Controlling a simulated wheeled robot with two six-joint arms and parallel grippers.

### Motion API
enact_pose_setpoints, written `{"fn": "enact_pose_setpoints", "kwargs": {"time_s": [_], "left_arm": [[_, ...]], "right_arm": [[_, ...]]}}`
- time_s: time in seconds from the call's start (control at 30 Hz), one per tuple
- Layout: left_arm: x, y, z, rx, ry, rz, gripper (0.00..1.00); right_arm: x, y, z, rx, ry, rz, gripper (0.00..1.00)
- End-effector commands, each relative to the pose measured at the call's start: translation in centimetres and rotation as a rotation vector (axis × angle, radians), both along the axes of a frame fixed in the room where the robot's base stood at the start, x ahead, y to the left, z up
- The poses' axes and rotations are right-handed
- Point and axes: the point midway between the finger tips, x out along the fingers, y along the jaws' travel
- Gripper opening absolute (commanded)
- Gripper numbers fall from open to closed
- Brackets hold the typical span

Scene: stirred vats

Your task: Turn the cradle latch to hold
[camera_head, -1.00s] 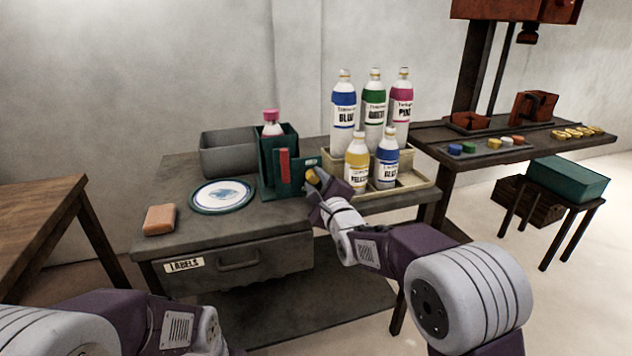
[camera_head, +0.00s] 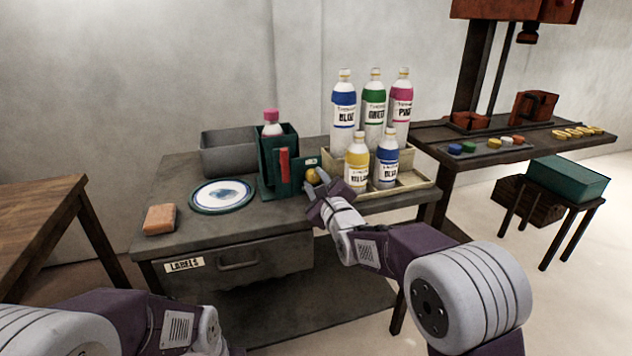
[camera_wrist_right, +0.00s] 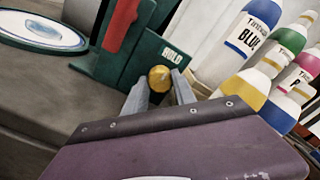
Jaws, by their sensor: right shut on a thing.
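The green cradle (camera_head: 278,185) stands on the bench, with a pink-capped bottle (camera_head: 272,124) in it and an upright red bar (camera_head: 284,166) on its front. Its round yellow latch knob (camera_head: 312,175) sits at the cradle's right side. In the right wrist view the knob (camera_wrist_right: 159,78) lies between my grey fingertips, just below a small green plate (camera_wrist_right: 173,55) reading "HOLD". My right gripper (camera_head: 317,184) is shut on the knob. The latch's turned position is hard to read. My left gripper is out of view.
Several bottles (camera_head: 375,110) stand in a pale rack (camera_head: 410,183) close to the right of my right gripper. A grey bin (camera_head: 228,155), a round plate (camera_head: 222,194) and an orange block (camera_head: 159,219) are left of the cradle. The bench front (camera_head: 240,222) is clear.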

Motion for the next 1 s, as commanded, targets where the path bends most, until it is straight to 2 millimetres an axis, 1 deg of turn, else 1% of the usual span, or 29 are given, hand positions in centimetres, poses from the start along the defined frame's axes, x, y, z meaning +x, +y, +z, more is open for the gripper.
{"fn": "enact_pose_setpoints", "kwargs": {"time_s": [0.03,0.07,0.1,0.37,0.47,0.57,0.8,0.9,1.0], "left_arm": [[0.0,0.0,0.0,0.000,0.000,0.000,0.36],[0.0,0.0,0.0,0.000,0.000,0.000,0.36],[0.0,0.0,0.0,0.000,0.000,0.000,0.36],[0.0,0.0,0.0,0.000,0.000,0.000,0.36],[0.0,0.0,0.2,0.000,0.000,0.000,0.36],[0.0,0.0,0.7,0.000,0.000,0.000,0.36],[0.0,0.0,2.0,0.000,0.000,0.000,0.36],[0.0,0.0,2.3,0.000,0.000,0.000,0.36],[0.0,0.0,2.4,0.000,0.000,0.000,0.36]], "right_arm": [[0.0,0.0,-0.2,0.000,0.005,-0.001,0.40],[0.0,0.0,-0.2,0.000,0.005,-0.001,0.48],[0.0,0.0,-0.2,0.000,0.004,0.000,0.53],[0.0,0.0,-0.1,0.000,0.001,0.000,0.53],[-0.4,-0.1,0.0,0.000,0.001,0.000,0.53],[-1.6,-0.5,0.2,-0.001,0.003,0.000,0.53],[-6.2,-2.0,0.2,0.000,0.004,0.000,0.53],[-7.7,-2.5,0.1,0.000,0.004,0.000,0.53],[-8.4,-2.8,0.0,0.000,0.004,-0.001,0.53]]}}
